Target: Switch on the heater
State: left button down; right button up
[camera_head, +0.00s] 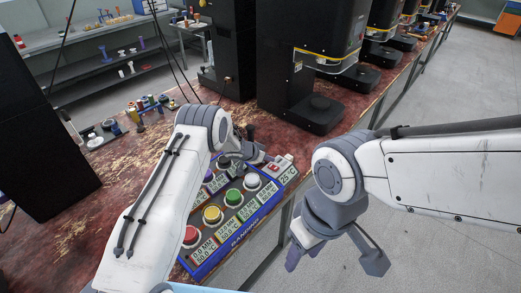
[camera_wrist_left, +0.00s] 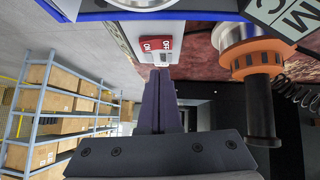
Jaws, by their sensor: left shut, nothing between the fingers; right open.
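The heater (camera_head: 235,243) is a blue-edged control box on the worn red bench, with coloured round knobs and labels on top. A red rocker switch (camera_head: 274,167) sits at its far right end, near a "25 °C" label. The switch shows larger in the left wrist view (camera_wrist_left: 155,44), red with white lettering on a white plate. My left gripper (camera_head: 264,157) is shut and empty over that end; its fingertips (camera_wrist_left: 160,70) point at the switch's edge. I cannot tell whether they touch it. My right gripper (camera_head: 334,262) is open and empty, off the bench's right edge.
Black seamer machines (camera_head: 318,110) line the bench behind the heater. Small parts (camera_head: 140,110) stand at the bench's left. An orange-and-white part with a black post (camera_wrist_left: 258,65) is close right of my left fingers. The floor at right is clear.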

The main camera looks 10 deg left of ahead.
pick_arm(q)
jog(key=b+v, duration=0.2)
jog(key=v, duration=0.8)
jog(key=shift+r, duration=0.3)
pick_arm(e)
jog(key=shift+f, duration=0.45)
pick_arm(q)
jog(key=shift+a, duration=0.1)
